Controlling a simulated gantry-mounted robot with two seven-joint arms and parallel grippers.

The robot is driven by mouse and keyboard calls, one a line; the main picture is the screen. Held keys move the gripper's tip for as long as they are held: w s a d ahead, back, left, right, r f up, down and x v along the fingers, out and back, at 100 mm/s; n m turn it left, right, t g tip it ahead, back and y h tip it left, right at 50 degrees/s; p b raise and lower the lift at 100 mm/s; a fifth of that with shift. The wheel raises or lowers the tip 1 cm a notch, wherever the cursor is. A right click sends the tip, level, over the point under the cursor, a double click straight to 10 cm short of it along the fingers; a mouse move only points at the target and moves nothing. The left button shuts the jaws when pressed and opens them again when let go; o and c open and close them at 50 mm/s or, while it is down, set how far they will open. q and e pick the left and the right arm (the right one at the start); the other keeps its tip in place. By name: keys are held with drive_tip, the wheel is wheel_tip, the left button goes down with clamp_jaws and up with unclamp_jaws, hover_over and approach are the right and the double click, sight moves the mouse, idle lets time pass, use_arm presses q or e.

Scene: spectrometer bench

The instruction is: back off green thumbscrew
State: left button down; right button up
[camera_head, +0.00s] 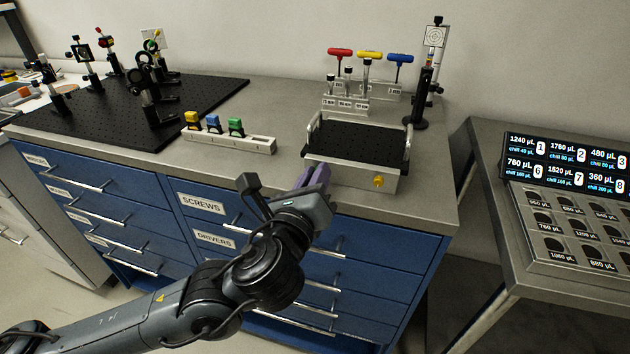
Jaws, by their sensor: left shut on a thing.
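My right gripper is not in view.
Yellow (192,118) and blue (212,123) pieces share the rail (252,143). Several mounts stand on the black breadboard (205,92). The platform (345,172) has a yellow front knob (378,181). Coloured T-handled drivers (341,52) and a post (425,90) stand behind it.

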use_arm(q)
drive_tip(key=n+b, duration=0.1)
drive_tip(key=n, duration=0.2)
drive_tip(key=shift+f+n, duration=0.1)
drive_tip(key=shift+n, duration=0.3)
drive_tip(key=n+b, duration=0.1)
drive_tip(key=n, duration=0.9)
drive_tip(key=shift+p, duration=0.3)
drive_tip(key=n+p, duration=0.1)
drive_tip(key=n, duration=0.1)
drive_tip(key=shift+n, duration=0.3)
drive_tip(key=shift+n+p, duration=0.8)
drive_tip(key=shift+n, duration=0.1)
drive_tip(key=n+p, duration=0.3)
drive_tip(key=shift+r, duration=0.2)
drive_tip(key=shift+f+n+p, duration=0.15)
drive_tip(key=shift+n+p, duration=0.75)
drive_tip(key=shift+p, duration=0.25)
